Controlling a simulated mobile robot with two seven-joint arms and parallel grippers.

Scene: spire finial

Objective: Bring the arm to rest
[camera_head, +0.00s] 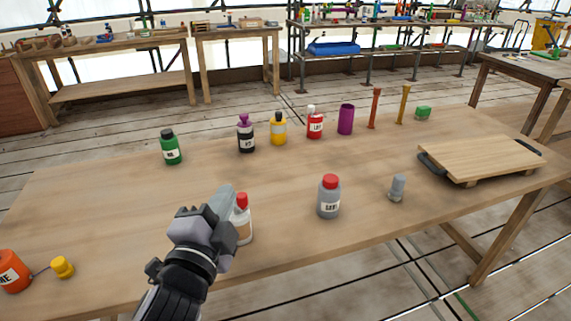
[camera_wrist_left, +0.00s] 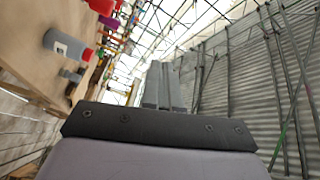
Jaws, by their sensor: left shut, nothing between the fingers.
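My left gripper (camera_head: 226,196) reaches in from the bottom of the head view, above the front part of the wooden table (camera_head: 120,210). Its fingers are shut with nothing between them; the closed fingers also show in the left wrist view (camera_wrist_left: 164,86). A white bottle with a red cap (camera_head: 241,220) stands just right of the gripper and is partly hidden by it. I cannot tell whether they touch. My right gripper is not in view.
A grey red-capped bottle (camera_head: 329,197) and small grey piece (camera_head: 397,188) stand to the right, before a wooden board (camera_head: 480,160). Green (camera_head: 170,147), black (camera_head: 246,135), yellow (camera_head: 279,130) and red (camera_head: 315,124) bottles stand behind. Left-middle table is clear.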

